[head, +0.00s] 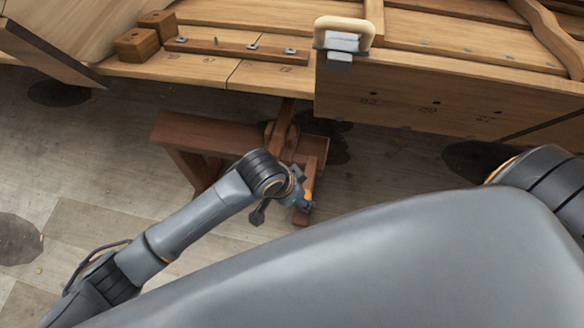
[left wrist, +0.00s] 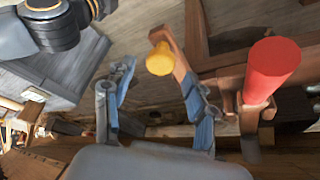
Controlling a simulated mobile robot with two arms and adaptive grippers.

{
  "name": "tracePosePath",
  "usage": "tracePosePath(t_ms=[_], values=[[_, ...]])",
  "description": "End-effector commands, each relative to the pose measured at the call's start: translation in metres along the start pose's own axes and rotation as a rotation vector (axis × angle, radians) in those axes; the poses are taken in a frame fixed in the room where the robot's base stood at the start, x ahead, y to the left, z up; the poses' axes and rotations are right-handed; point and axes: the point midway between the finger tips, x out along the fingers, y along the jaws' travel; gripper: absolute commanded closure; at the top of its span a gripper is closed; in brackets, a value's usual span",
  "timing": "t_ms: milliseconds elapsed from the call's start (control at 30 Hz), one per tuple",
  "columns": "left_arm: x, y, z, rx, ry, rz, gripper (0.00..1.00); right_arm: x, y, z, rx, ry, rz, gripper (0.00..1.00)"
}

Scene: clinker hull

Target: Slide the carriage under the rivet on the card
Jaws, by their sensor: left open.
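A brown wooden stand (head: 200,133) is on the floor below the hull; I take its sliding part to be the carriage, but cannot be sure. In the left wrist view a yellow knob (left wrist: 160,60) on a wooden arm and a red cylinder (left wrist: 270,68) belong to this area. My left gripper (head: 304,194) is open beside the stand; in the left wrist view its blue-padded fingers (left wrist: 158,76) are on either side of the knob's line, with no grip visible. A white card (head: 342,42) sits by a cream handle at the hull edge; its writing is unreadable. My right gripper is out of view.
The planked hull (head: 430,75) spans the top, with small marks and holes in its lower plank. Wooden blocks (head: 137,45) and a batten with metal plates (head: 235,50) lie at upper left. The floor (head: 100,160) left of the stand is clear, apart from dark stains.

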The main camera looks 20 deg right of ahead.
Motion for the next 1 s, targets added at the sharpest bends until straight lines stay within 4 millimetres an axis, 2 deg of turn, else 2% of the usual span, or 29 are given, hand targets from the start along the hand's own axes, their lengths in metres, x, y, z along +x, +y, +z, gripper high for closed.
tracePosePath(t_ms=[200, 400, 600, 1000], values=[[-0.049, -0.001, 0.0, 0.001, 0.003, -0.002, 0.43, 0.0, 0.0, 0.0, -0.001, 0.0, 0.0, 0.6], [-0.082, 0.0, 0.0, 0.0, 0.001, 0.0, 0.43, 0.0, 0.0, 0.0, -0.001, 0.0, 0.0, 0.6], [-0.095, 0.0, 0.001, -0.002, -0.001, 0.0, 0.43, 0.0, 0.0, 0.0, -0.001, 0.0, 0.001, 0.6], [-0.095, 0.0, 0.001, -0.002, -0.001, 0.001, 0.43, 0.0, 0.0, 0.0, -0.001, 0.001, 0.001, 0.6]])
